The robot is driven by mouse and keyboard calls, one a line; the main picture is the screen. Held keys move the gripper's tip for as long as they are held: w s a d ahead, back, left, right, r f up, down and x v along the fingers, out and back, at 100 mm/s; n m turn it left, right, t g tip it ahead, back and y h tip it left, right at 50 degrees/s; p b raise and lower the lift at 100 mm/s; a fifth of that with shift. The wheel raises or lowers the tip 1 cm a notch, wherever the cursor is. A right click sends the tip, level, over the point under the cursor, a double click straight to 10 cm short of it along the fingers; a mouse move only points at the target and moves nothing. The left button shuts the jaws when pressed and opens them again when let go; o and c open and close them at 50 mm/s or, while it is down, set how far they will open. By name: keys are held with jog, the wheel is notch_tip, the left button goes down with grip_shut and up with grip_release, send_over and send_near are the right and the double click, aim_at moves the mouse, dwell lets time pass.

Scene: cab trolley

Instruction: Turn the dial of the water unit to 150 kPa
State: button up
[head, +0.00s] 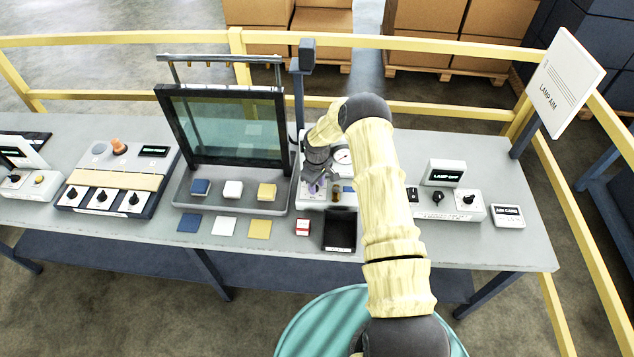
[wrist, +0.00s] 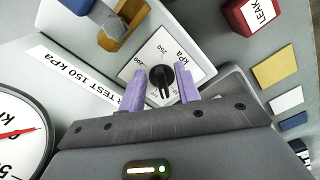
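The water unit is the white box (head: 312,194) behind my gripper in the head view. Its dial (wrist: 161,77) shows in the wrist view as a black knob on a white square plate marked kPa, with 250 and 200 readable. The knob has a small white mark, but its exact setting is too small to tell. My gripper (wrist: 161,84) has its two purple fingers apart, one on each side of the knob, with gaps visible. In the head view my gripper (head: 316,187) is over the unit and hides the dial. A label reading TEST 150 kPa (wrist: 75,75) lies beside it.
A round gauge (wrist: 20,130) with a red needle sits beside the dial. A brass-coloured part (wrist: 122,25) and a red LEAK block (wrist: 252,14) are close by. A black tray (head: 340,232) stands in front of the unit, and a framed glass panel (head: 225,125) stands left.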

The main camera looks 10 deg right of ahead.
grip_shut()
jog(key=shift+d, duration=0.1)
